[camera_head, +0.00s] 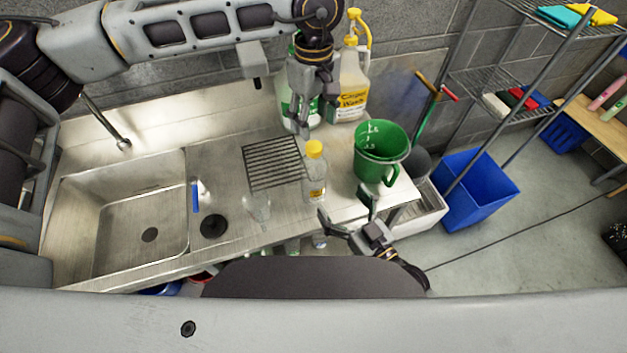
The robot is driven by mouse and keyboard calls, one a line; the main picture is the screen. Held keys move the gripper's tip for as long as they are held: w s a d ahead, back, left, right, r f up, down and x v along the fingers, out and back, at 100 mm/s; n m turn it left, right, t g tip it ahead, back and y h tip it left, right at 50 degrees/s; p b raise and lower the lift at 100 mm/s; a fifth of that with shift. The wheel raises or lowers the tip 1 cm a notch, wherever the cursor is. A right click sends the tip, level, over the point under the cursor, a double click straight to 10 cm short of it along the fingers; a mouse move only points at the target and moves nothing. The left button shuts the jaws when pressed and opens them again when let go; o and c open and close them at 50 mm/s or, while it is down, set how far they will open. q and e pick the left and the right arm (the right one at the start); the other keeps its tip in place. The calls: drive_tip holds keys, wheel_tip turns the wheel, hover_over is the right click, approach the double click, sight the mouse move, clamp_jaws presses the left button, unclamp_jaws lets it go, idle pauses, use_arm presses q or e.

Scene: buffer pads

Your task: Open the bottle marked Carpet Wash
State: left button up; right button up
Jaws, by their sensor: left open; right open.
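My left gripper (301,125) is open, pointing down above the counter, left of the jug and behind the small bottle. It partly hides a green-and-white container (287,100). My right gripper (346,207) is open and empty at the counter's front edge, right of the small bottle.
A green measuring jug (378,150) stands right of the small bottle. A wire rack (272,163) and a clear glass (257,207) are to its left. The sink (120,215) fills the left side. A blue bin (482,188) and wire shelving (500,78) stand right.

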sight(314, 165)
drive_tip(key=shift+x, duration=6.7)
